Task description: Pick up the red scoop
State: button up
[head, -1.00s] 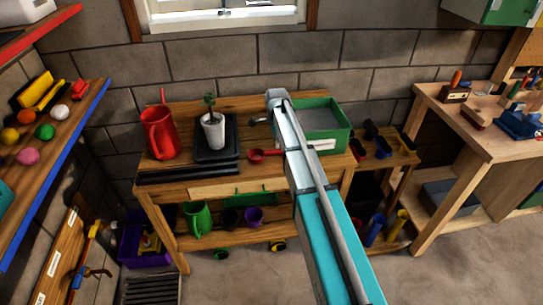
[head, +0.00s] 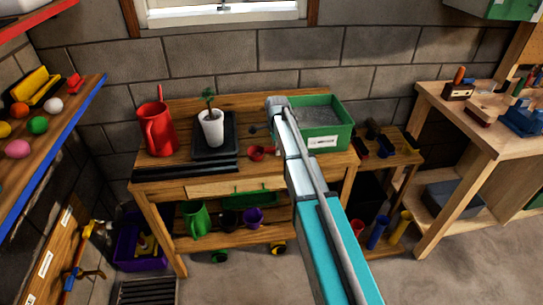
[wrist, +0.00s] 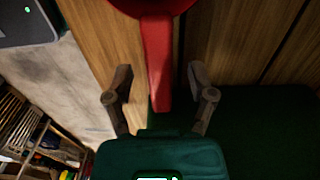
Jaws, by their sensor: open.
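The red scoop (head: 257,153) lies on the wooden potting bench (head: 168,180), right of the black tray. In the head view my arm covers its right part. In the wrist view the scoop's red handle (wrist: 156,62) runs down between my fingers, and its round bowl is cut off at the top edge. My gripper (wrist: 158,82) is open, one finger on each side of the handle, with a gap visible on both sides. I cannot tell the height of the fingertips above the handle. In the head view the fingers are not clearly seen.
A green bin (head: 345,138) with dark soil stands just right of the scoop. A potted seedling (head: 211,128) on a black tray (head: 225,150) and a red watering can (head: 157,128) stand to the left. A workbench (head: 470,140) is at the right.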

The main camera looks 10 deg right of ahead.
jog(key=shift+f, duration=0.15)
dwell(0.5)
grip_shut()
